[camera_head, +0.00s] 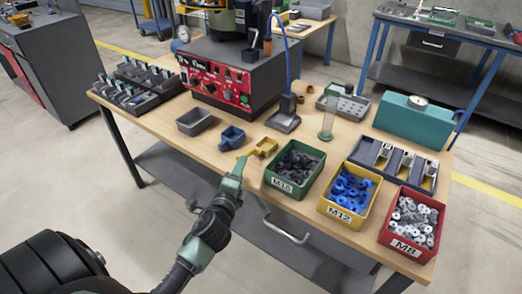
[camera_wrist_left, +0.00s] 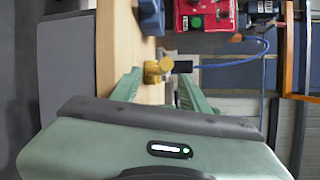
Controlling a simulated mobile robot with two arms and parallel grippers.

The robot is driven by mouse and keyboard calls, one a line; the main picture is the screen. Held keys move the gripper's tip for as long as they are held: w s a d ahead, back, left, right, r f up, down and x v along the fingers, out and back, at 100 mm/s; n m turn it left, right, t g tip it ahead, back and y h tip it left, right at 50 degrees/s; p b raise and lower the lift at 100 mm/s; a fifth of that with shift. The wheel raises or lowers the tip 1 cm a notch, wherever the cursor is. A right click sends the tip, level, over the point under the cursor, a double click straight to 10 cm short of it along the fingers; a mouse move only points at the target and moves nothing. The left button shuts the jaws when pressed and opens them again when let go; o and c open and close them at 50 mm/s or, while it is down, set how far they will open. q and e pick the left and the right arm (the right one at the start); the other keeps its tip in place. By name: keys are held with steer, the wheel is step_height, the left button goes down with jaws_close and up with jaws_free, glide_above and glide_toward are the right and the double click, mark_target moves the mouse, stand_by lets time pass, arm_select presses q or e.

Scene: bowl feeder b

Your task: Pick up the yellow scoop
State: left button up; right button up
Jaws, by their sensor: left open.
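The yellow scoop (camera_head: 266,146) lies on the wooden table between the blue scoop (camera_head: 232,137) and the green bin (camera_head: 294,168). Its handle side points toward my left gripper (camera_head: 239,166), which is at the table's front edge. In the left wrist view, the yellow scoop (camera_wrist_left: 155,70) shows ahead, between the two green fingers of my left gripper (camera_wrist_left: 158,88). The fingers are spread apart, with nothing held between them. I cannot tell whether the scoop touches them. My right gripper is not in view.
Bins of blue parts (camera_head: 349,190) and grey parts (camera_head: 412,221) stand to the right. A grey tray (camera_head: 195,121) sits to the left. A red control panel (camera_head: 215,82) and a blue-hosed tool stand (camera_head: 284,121) are behind. Bare table shows left of the blue scoop.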

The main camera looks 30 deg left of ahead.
mark_target(247, 154)
arm_select(q)
steer(key=shift+m, duration=0.3)
steer(key=b+x, duration=0.2)
steer(key=x, duration=0.6)
steer(key=shift+w+d+r, duration=0.15)
steer(key=shift+w, duration=0.05)
jaws_close()
stand_by(0.9)
